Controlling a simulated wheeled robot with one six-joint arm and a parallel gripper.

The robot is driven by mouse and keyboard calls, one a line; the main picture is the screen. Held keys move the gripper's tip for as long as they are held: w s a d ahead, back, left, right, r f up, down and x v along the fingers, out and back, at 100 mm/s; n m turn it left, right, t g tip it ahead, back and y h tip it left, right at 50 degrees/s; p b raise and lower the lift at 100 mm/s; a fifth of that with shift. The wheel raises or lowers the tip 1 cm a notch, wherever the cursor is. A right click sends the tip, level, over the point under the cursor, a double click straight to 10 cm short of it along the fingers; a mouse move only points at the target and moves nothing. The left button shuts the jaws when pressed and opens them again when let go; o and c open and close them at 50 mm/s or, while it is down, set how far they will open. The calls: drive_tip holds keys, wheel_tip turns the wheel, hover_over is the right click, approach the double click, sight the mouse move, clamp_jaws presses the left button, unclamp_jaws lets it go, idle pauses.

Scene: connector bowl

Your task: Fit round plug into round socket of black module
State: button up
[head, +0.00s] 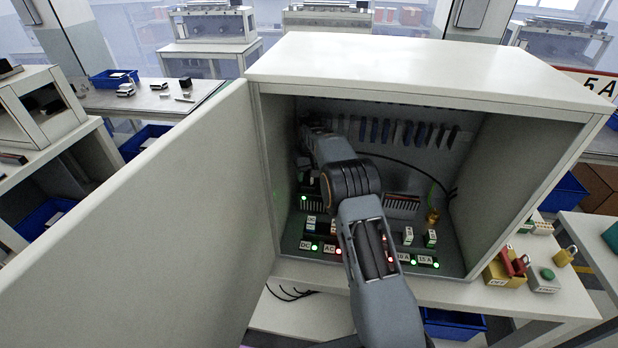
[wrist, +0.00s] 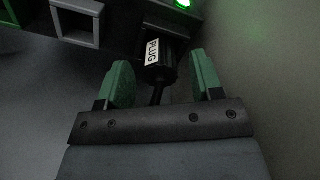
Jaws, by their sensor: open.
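The plug (wrist: 165,62) is a black round body with a white label reading PLUG, in the upper middle of the wrist view. Its cable runs down toward my gripper's base. Its far end meets the dark module (wrist: 165,12) above; the socket itself is hidden, so how deep it sits cannot be told. My gripper (wrist: 160,78) is open, its green fingers on either side of the plug with gaps between. In the head view my arm reaches into the cabinet toward its back left, where the gripper and plug are hidden.
The grey-white cabinet (head: 420,68) surrounds my arm, with its door (head: 150,225) open at left. Labelled modules with green and red lights (head: 413,262) line the cabinet floor. A square grey opening (wrist: 76,24) sits left of the plug. A wall is close at right in the wrist view.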

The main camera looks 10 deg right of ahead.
sight(309, 174)
wheel_tip(309, 174, up, 10)
drive_tip(key=s+r+t, duration=0.2)
drive_tip(key=s, duration=1.6)
drive_tip(key=s+r+m+t, duration=0.1)
drive_tip(key=s+r+t, duration=0.1)
drive_tip(key=s, duration=1.6)
drive_tip(key=shift+s+r+t, duration=0.3)
drive_tip(key=shift+s+r, duration=0.05)
drive_tip(key=shift+s, duration=0.05)
